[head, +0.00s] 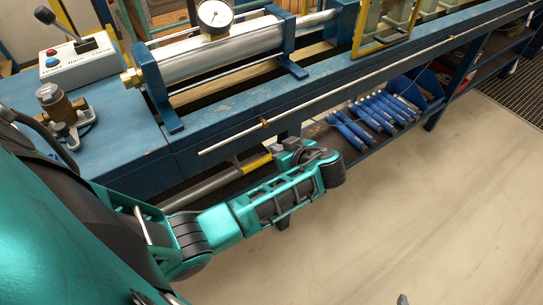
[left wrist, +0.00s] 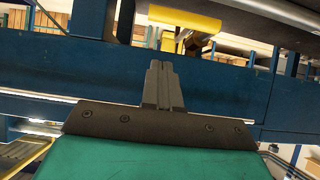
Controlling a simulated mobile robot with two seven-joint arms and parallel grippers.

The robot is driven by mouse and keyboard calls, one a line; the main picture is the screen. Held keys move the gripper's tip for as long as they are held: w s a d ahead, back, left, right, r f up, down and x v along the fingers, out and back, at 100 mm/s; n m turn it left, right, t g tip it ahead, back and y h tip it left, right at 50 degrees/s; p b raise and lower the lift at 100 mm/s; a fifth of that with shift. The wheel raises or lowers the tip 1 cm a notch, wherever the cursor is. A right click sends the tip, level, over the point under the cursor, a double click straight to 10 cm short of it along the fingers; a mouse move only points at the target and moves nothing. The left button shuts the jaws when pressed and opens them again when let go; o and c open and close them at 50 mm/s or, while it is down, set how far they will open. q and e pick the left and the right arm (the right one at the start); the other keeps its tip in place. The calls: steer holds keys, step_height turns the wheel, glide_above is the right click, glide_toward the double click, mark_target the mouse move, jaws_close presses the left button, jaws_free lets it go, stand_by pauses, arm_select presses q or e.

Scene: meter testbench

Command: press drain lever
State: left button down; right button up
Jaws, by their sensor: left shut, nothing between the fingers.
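A grey bar with a yellow sleeve (head: 257,162) at its end runs low along the front of the blue bench in the head view. It may be the drain lever. The yellow sleeve (left wrist: 185,18) shows at the top of the left wrist view, beyond my fingertips. My left gripper (head: 282,158) is beside the yellow end in the head view, its fingers partly hidden by my wrist. In the left wrist view the left fingers (left wrist: 161,68) are together and empty. A gap to the yellow sleeve appears there; its depth is unclear.
The blue bench (head: 115,150) carries a steel cylinder with a gauge (head: 214,15), a control box (head: 80,60) and a brass fitting (head: 60,105). A thin rod (head: 330,95) runs along its front. Blue-handled tools (head: 350,130) lie on the lower shelf. The floor (head: 420,220) is clear.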

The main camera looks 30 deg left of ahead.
arm_select(q)
steer(key=w+a+f, duration=0.1)
steer(key=a+f, duration=0.2)
steer(key=f, duration=0.3)
steer(key=shift+w+a+b, duration=0.15)
steer(key=shift+w+b, duration=0.05)
steer(key=shift+b, duration=0.2)
